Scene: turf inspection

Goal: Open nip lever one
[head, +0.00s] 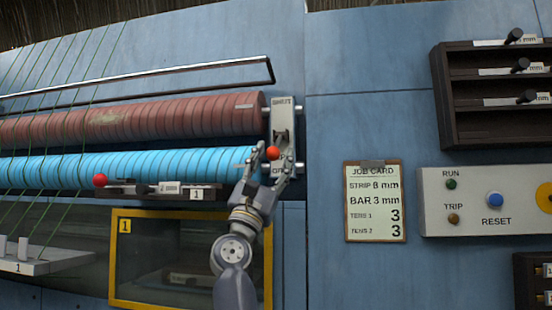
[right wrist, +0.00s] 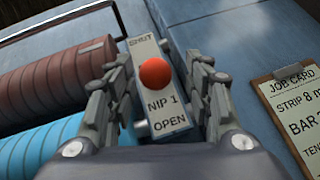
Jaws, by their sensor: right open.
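The nip 1 lever has a red ball knob (head: 273,153), which also shows in the right wrist view (right wrist: 155,73). It stands out from a grey plate (head: 283,112) at the right end of the rollers. The plate (right wrist: 170,112) reads SHUT at the top and NIP 1 OPEN at the bottom. My right gripper (head: 269,168) is open, its fingers on either side of the knob with gaps between. In the right wrist view the knob lies between the fingers (right wrist: 160,90). The lever's shaft is hidden behind the knob. My left gripper is not in view.
A red-brown roller (head: 150,117) and a blue roller (head: 130,168) lie left of the plate. A second red knob (head: 100,180) sits lower left. A yellow-framed window (head: 150,300) is below. A job card (head: 375,202) and control panel (head: 480,202) are at the right.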

